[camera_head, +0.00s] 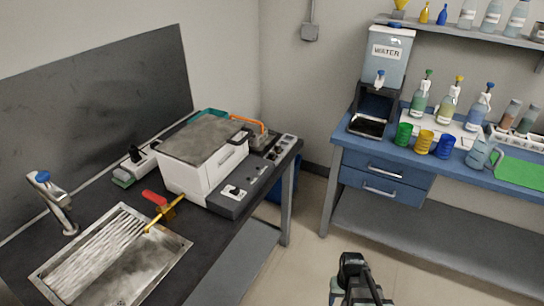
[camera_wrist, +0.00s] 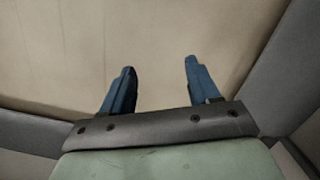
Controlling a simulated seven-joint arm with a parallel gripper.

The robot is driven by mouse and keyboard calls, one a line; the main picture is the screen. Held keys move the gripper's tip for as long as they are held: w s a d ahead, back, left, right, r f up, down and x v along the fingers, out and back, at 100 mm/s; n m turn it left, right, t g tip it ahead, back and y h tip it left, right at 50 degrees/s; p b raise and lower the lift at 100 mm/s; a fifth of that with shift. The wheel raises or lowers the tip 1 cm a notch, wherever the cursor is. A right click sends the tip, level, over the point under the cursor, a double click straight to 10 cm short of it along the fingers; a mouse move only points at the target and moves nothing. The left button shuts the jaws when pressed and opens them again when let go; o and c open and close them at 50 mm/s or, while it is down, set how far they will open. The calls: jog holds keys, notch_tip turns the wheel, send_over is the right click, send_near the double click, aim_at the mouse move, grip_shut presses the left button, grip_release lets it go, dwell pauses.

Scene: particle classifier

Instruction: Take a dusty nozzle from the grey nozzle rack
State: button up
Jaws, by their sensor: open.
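My gripper (camera_wrist: 160,68) is open and empty in the wrist view, with its two blue fingers apart over bare pale floor. In the head view it shows as a dark shape (camera_head: 354,268) at the bottom, right of centre, in the open floor area between the two benches. I cannot clearly pick out a grey nozzle rack or a dusty nozzle in either view. A pale rack (camera_head: 515,142) with grey-brown, bottle-like pieces stands at the right on the blue bench, too small to identify.
A black bench (camera_head: 235,232) at left carries a metal sink (camera_head: 60,283), a tap (camera_head: 58,205) and a white machine (camera_head: 208,178). The blue bench (camera_head: 390,160) holds a water dispenser (camera_head: 386,58), spray bottles, coloured cups (camera_head: 424,141) and a green mat (camera_head: 520,172). Floor between is clear.

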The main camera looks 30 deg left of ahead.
jog(key=w+a+r+n+t+y, duration=0.1)
jog(key=w+a+r+t, duration=0.1)
jog(key=w+a+r, duration=0.55)
jog(key=w+a+r+n+t+y, duration=0.1)
jog(key=w+a+r, duration=0.4)
jog(key=a+r, duration=0.45)
jog(key=w+a+r+n+t+y, duration=0.1)
jog(key=w+a+r, duration=0.5)
jog(key=a+r, duration=0.55)
jog(key=w+a+r+n+t+y, duration=0.1)
jog(key=w+a+r, duration=0.4)
jog(key=a+r, duration=0.7)
send_over(272, 151)
jog(key=s+d, duration=0.2)
notch_tip(272, 151, down, 4)
jog(key=shift+x, duration=2.9)
jog(key=shift+s+d, duration=0.1)
jog(key=shift+s, duration=0.05)
jog(key=shift+c, duration=0.2)
grip_shut()
